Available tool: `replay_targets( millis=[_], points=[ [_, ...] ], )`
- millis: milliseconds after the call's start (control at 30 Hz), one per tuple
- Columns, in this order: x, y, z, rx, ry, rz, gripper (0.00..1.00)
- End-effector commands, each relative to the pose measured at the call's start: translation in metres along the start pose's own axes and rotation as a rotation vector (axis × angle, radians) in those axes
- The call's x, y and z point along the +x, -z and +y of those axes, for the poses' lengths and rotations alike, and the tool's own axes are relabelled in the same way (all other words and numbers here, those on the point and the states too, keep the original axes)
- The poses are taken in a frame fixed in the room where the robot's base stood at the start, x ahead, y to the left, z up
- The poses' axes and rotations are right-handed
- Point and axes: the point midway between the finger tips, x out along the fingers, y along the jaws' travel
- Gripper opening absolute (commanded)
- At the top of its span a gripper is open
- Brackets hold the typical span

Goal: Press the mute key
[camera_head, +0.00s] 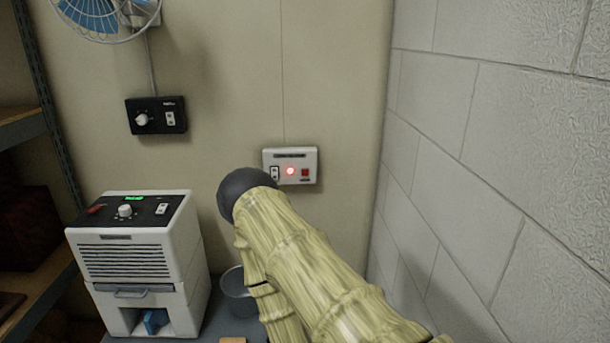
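A small white wall panel (309,156) is mounted on the beige wall, right of the middle. It carries a dark label strip, a small black-framed white switch (275,173) at left, a glowing red lamp (290,171) in the middle and a red square key (305,173) at right. The lettering is too small to read, so I cannot tell which part is marked mute. My arm's dark rounded part stands in front of the wall, close to the panel's lower left corner in the picture. My gripper's fingers do not show.
A black control box (156,115) with a knob hangs at left, below a blue fan (100,12). A white appliance (128,262) and a grey bucket (236,290) stand below. A block wall (480,130) bounds the right side. Shelving (40,110) stands at the left edge.

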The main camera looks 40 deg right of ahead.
Motion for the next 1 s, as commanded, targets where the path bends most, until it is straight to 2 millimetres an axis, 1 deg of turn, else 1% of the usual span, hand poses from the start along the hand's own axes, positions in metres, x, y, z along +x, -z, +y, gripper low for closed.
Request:
replay_targets(
  millis=[33,133,167,1000],
  points=[
    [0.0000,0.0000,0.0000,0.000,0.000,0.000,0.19],
    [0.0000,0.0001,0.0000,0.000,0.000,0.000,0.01],
    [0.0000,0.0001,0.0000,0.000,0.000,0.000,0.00],
    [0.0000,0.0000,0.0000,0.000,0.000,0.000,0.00]
  ],
)
